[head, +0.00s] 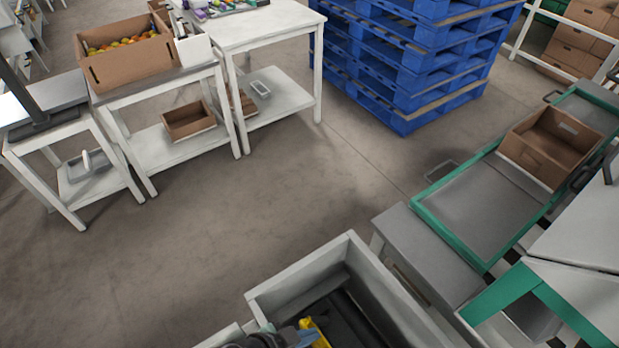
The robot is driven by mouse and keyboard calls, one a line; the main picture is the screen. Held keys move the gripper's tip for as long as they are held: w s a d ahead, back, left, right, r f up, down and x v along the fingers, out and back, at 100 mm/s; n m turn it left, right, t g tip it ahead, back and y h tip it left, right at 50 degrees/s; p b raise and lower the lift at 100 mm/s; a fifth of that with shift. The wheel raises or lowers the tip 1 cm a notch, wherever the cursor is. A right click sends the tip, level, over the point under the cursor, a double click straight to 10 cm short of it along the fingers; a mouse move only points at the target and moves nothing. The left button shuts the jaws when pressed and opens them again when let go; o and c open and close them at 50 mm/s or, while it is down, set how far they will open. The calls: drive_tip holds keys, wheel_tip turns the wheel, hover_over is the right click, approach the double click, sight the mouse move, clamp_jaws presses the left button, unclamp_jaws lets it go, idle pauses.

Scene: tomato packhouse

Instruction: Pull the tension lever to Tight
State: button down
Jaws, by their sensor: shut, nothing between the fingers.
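No lever marked Tight can be made out in the head view. A yellow piece (315,332) shows low in the picture, inside the grey open-topped housing (300,272); it is cut off by the bottom edge, and I cannot tell what it is. Dark grey-blue parts beside it are also cut off, and I cannot tell whether they belong to my arm. The fingertips of my gripper cannot be made out. The green-framed conveyor (437,225) stands at the right, with a dark handle-like part at its far right side that I cannot identify.
A brown carton (524,164) sits on the conveyor. Blue pallets (420,70) are stacked at the back. White tables (235,110) stand at the left, one bearing a carton of tomatoes (105,65). The concrete floor between (270,190) is clear.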

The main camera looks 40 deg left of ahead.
drive_tip(key=shift+s+a+f, duration=0.15)
drive_tip(key=shift+s+f, duration=0.25)
drive_tip(key=shift+s, duration=0.1)
drive_tip(key=w+d+r+p, duration=0.1)
drive_tip(key=w+r+p, duration=0.2)
drive_tip(key=r, duration=0.1)
drive_tip(key=s+a+r, duration=0.1)
drive_tip(key=s, duration=0.1)
drive_tip(key=s+r, duration=0.2)
drive_tip(key=s, duration=0.1)
drive_tip(key=s+a+r+b, duration=0.1)
drive_tip(key=s, duration=0.1)
drive_tip(key=shift+s+a+r, duration=0.15)
drive_tip(key=shift+s+a, duration=0.05)
drive_tip(key=shift+a, duration=0.1)
